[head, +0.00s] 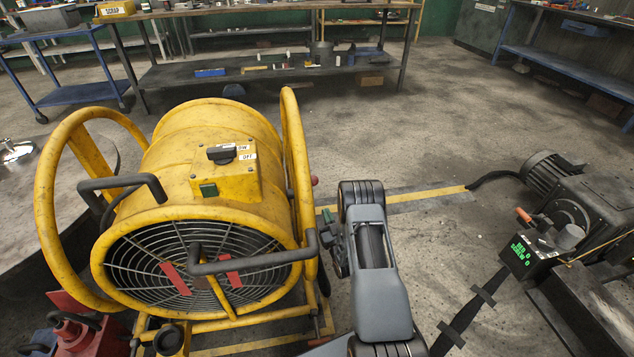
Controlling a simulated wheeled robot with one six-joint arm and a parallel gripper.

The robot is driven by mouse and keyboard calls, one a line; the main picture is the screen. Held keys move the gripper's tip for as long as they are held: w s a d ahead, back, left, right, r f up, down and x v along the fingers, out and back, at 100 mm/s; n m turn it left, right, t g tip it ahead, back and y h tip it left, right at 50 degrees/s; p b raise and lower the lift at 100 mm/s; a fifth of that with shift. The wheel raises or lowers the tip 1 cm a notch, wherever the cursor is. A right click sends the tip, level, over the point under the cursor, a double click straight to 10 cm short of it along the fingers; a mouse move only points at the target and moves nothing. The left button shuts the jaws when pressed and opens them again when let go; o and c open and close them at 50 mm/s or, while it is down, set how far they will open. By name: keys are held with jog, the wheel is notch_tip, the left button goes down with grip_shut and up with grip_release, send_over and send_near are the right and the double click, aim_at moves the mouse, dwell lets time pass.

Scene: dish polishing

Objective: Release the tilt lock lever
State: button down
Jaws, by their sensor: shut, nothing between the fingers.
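The large yellow drum fan (205,165) stands in a yellow frame at left, its grille facing me and tilted upward. A small red knob (314,181) sits on the right side of the fan, beside the yellow hoop. It looks like the end of the tilt lock lever; the rest of the lever is hidden or too small to tell. My gripper (331,243) is a small dark shape beside my grey arm, just right of the fan and lower than the red knob. It looks shut and empty, apart from the knob. Its fingertips are hard to make out.
Grey handles (255,262) stick out from the fan's front and left. A control box (215,180) with a black switch sits on top. Open floor (430,140) lies behind my arm.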

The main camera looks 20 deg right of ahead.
jog(key=b+x, duration=0.3)
jog(key=x, duration=0.6)
jog(key=shift+w, duration=0.1)
